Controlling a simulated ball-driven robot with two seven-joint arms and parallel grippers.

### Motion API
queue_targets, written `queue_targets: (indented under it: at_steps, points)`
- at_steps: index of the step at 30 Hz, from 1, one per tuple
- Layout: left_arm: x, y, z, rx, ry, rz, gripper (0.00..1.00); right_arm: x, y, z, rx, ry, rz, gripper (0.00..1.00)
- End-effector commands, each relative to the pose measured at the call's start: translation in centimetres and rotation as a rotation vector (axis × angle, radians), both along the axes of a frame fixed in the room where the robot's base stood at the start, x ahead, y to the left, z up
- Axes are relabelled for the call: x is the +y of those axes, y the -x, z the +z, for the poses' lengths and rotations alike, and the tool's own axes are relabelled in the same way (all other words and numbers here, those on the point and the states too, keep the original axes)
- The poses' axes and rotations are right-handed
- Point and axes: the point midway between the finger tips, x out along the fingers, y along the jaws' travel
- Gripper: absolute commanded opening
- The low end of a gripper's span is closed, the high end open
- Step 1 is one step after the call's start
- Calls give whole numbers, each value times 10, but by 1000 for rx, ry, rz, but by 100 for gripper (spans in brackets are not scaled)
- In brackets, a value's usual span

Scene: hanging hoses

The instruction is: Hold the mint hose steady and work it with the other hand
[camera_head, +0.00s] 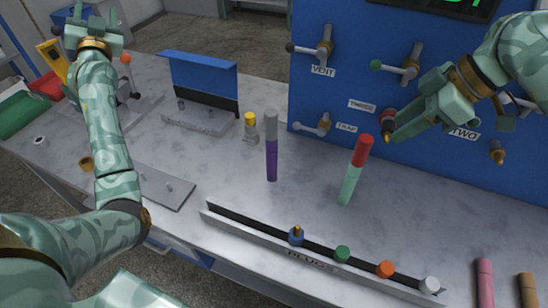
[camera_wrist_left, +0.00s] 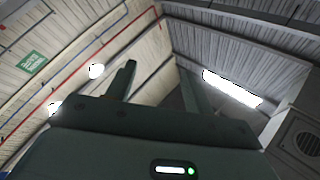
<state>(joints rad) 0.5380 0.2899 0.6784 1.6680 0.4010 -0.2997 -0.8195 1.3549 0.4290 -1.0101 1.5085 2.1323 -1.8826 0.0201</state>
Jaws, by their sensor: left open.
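The mint hose (camera_head: 349,186) shows right of centre in the head view, slightly tilted, with a red upper part (camera_head: 362,150). No gripper touches it. My right gripper (camera_head: 398,132) is up and to its right, in front of the blue panel. Its fingertips overlap in view a dark red fitting with a brass tip (camera_head: 387,138); I cannot tell whether they touch it or how far the jaws are apart. My left gripper (camera_head: 92,38) is raised at the far upper left, away from the hose. Its jaws are open and empty in the left wrist view (camera_wrist_left: 160,90).
A purple hose with a grey top (camera_head: 271,160) stands left of the mint one. A plug rail (camera_head: 250,232) lies in front. Pink (camera_head: 485,280) and brown (camera_head: 528,290) hoses are at lower right. The blue panel (camera_head: 345,90) with valves is behind. A blue-backed stand (camera_head: 205,75) is left.

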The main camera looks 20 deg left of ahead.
Motion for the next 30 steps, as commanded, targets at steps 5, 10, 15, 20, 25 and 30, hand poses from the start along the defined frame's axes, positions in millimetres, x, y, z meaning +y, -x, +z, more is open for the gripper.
queue_targets:
  at_steps: [5,10,15,20,25,30]
  points:
    - [7,3,129,-106,-44,19,52,0,0,0,0,0,0,36]
    - [14,30,217,-177,-60,57,52,0,0,0,0,0,0,36]
    - [-10,48,287,-213,-123,39,52,0,0,0,0,0,0,36]
    - [-83,11,289,-156,-239,-108,52,0,0,0,0,0,0,36]
    - [-171,-34,255,-56,-338,-305,52,0,0,0,0,0,0,36]
    - [-264,-69,185,87,-394,-537,52,0,0,0,0,0,0,36]
